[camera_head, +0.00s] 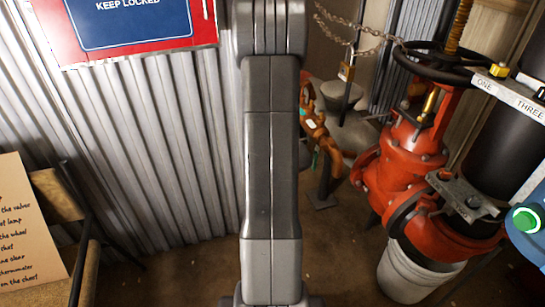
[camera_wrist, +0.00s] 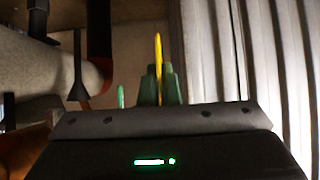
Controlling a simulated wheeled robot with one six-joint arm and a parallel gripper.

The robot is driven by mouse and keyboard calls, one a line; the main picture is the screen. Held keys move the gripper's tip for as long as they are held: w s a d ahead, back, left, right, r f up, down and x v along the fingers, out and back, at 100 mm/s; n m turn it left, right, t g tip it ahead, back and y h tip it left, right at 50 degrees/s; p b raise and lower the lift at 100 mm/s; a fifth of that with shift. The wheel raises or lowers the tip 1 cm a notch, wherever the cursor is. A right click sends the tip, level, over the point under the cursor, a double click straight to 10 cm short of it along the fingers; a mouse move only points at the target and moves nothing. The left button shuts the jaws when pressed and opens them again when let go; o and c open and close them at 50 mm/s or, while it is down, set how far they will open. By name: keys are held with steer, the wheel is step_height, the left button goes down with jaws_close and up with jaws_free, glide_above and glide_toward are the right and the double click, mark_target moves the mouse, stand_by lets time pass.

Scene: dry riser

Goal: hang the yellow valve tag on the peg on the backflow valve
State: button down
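In the wrist view my gripper (camera_wrist: 160,85) has green fingers closed together around a thin yellow piece, which looks like the yellow valve tag (camera_wrist: 158,48) seen edge-on. It stands up past the fingertips. In the head view my arm hides the gripper and the tag. An orange-brown pipe fitting with small teal parts (camera_head: 322,133), possibly the backflow valve, stands just right of my arm. I cannot make out a peg on it. In the wrist view a small green part (camera_wrist: 121,95) shows left of the fingers, apart from them.
A large red valve (camera_head: 400,165) with a black handwheel (camera_head: 440,60) and a chain (camera_head: 360,30) stands at right. A white bucket (camera_head: 408,275) is below it. Corrugated wall (camera_head: 160,150) fills the left. A cardboard note (camera_head: 25,225) stands at lower left.

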steer(key=shift+d, duration=0.1)
stand_by(0.3)
steer(key=shift+w+d, duration=0.1)
steer(key=shift+d, duration=0.25)
steer(key=shift+w+d+p, duration=0.1)
steer(key=shift+d+p, duration=0.15)
steer(key=shift+p, duration=0.15)
steer(key=shift+w+d, duration=0.1)
steer(key=shift+d, duration=0.25)
steer(key=shift+w+d+f+p, duration=0.15)
steer(key=shift+d+p, duration=0.15)
steer(key=shift+d, duration=0.15)
stand_by(0.7)
steer(key=c, duration=1.6)
jaws_free()
